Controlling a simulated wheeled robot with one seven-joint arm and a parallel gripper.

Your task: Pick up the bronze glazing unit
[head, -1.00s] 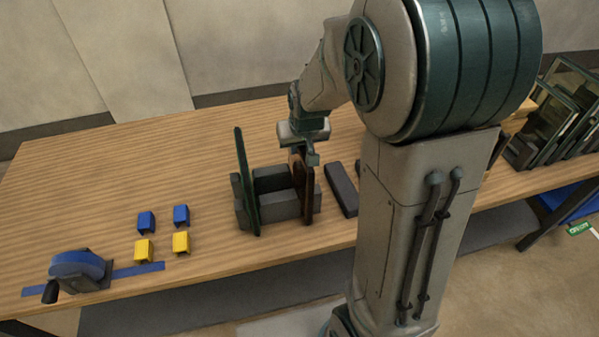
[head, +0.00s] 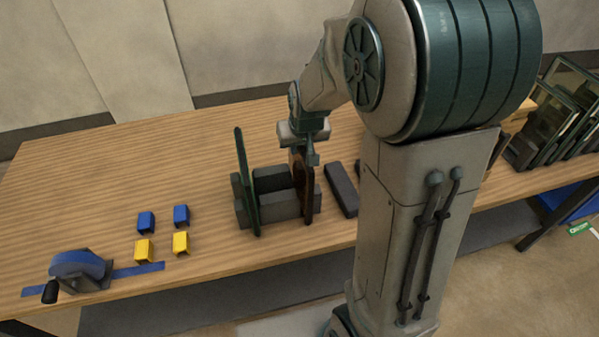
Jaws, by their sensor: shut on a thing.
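The bronze glazing unit (head: 306,195) is a thin brown pane standing upright on edge at the right side of a dark grey block rack (head: 277,206) on the table. My gripper (head: 305,157) is at the pane's top edge, pointing down, and is shut on it. Part of the pane's top is hidden behind my gripper. I cannot tell whether the pane's lower edge still touches the rack or table. A dark green pane (head: 246,180) stands upright at the rack's left side.
A grey bar (head: 342,189) lies just right of the rack, near my arm. Blue clips (head: 146,222) and yellow clips (head: 144,250) and a blue tape dispenser (head: 80,270) are at the left front. Framed panes (head: 565,110) stand at the far right. The table's back left is clear.

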